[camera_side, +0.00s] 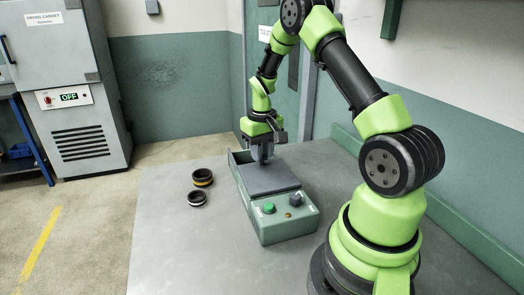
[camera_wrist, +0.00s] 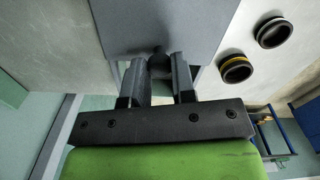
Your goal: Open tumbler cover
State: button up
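The tumbler is a green box (camera_side: 290,228) on the table with a flat grey cover (camera_side: 268,180) lying level over its top. My gripper (camera_side: 263,160) points down at the far end of the cover. In the wrist view, my two fingers (camera_wrist: 158,68) stand apart on either side of a dark rounded knob (camera_wrist: 158,62) at the edge of the cover (camera_wrist: 150,25). The knob nearly fills the gap; whether the fingers press on it is not clear. The inside of the box under the cover is hidden.
Two dark rings lie on the table left of the tumbler, one with a yellow band (camera_side: 202,178) and one with a pale band (camera_side: 197,198). A green button (camera_side: 269,208) and a dark dial (camera_side: 296,198) sit on the tumbler's near end. The table's left side (camera_side: 165,240) is clear.

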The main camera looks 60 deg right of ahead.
grip_shut()
jog(key=w+d, duration=0.5)
jog(key=shift+w+d, duration=0.15)
jog(key=shift+w, duration=0.05)
jog(key=o, duration=0.6)
grip_release()
jog(key=shift+r, duration=0.1)
notch_tip(320, 180, up, 10)
